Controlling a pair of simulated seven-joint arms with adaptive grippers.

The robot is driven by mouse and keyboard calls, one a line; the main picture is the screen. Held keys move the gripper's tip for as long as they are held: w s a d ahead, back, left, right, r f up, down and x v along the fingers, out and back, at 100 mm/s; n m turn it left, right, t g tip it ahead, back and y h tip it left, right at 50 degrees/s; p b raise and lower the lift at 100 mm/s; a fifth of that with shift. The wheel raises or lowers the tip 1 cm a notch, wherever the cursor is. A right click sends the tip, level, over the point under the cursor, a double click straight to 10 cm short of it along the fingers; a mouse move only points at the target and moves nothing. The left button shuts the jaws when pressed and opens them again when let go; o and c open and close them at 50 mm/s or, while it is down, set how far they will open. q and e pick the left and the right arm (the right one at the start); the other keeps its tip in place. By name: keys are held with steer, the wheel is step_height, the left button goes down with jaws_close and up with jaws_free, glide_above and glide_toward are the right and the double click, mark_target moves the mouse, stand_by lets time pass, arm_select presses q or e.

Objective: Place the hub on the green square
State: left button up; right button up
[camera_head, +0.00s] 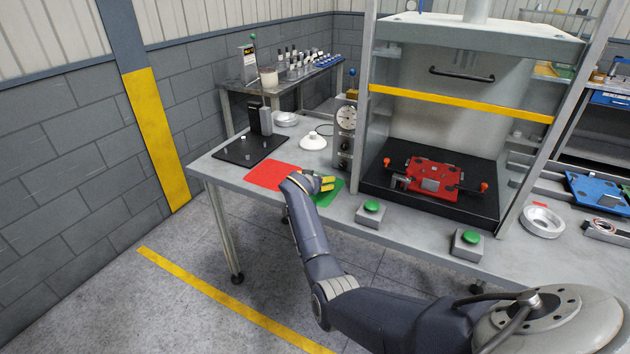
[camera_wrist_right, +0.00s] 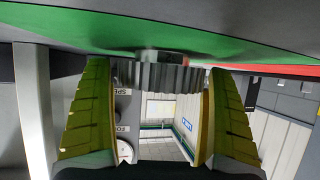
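The green square (camera_head: 322,196) lies on the table beside the red square, partly hidden by my right arm. My right gripper (camera_head: 327,184), with yellow fingers, is over the green square. In the right wrist view, the hub (camera_wrist_right: 158,76) is a grey toothed metal ring with a smaller boss. It sits between the two yellow fingers (camera_wrist_right: 158,95), which appear to press on its sides. The boss faces the green square (camera_wrist_right: 120,32) and meets it in the picture; I cannot tell whether it touches. The hub cannot be made out in the head view. My left gripper is not in view.
The red square (camera_head: 272,175) is left of the green one. A black plate with a stand (camera_head: 250,148) is behind it. A white domed part (camera_head: 313,141) and a gauge box (camera_head: 345,130) stand behind. Green-button boxes (camera_head: 371,213) and a press with a red pallet (camera_head: 432,178) are right.

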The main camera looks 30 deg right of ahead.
steer(key=shift+o, duration=0.8)
steer(key=shift+r, duration=0.1)
